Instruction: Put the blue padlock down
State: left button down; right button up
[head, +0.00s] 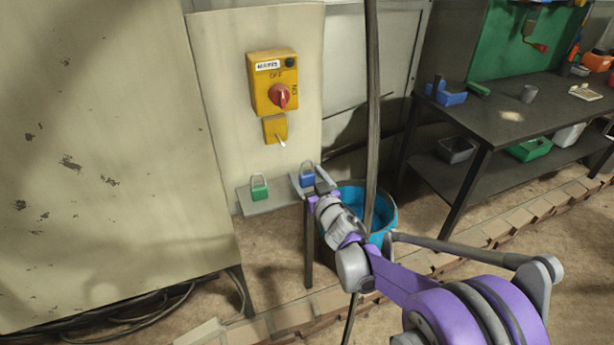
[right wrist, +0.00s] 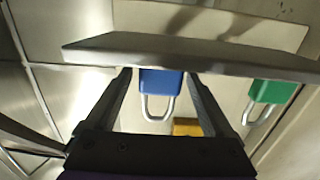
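The blue padlock (head: 307,180) stands upright, shackle up, at the right part of a small grey wall shelf (head: 277,200). In the right wrist view, which is upside down, the blue padlock (right wrist: 161,83) has its base against the shelf (right wrist: 220,55). My right gripper (head: 312,184) is at the shelf's front edge with one finger on each side of the blue padlock. In the right wrist view the fingers of my right gripper (right wrist: 160,72) stand apart, with a narrow gap to the padlock on both sides. My left gripper is not in view.
A green padlock (head: 259,188) stands on the same shelf to the left. Above are a yellow switch box (head: 273,85) with a red knob and a small yellow hasp (head: 275,128). A hanging dark cable (head: 373,110) and a blue bucket (head: 381,212) are close on the right.

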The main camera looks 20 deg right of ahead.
jog(key=shift+r, duration=0.1)
jog(key=shift+r, duration=0.2)
jog(key=s+d+m+g+h, duration=0.2)
jog(key=s+h, duration=0.1)
jog(key=s, duration=1.2)
jog(key=s+a+f+g, duration=0.2)
jog(key=s+f+g, duration=0.1)
jog(key=s, duration=0.4)
jog(key=s+a+f+n+g+y, duration=0.1)
jog(key=s+a+f+g, duration=0.2)
jog(key=s, duration=0.5)
jog(key=s+a+f+g+y, duration=0.1)
jog(key=s+a+f+g, duration=0.2)
jog(key=s+f, duration=0.3)
jog(key=shift+s+f+n+g, duration=0.15)
jog(key=shift+s+n+g, duration=0.15)
jog(key=shift+s+g, duration=0.6)
jog(key=shift+c, duration=0.4)
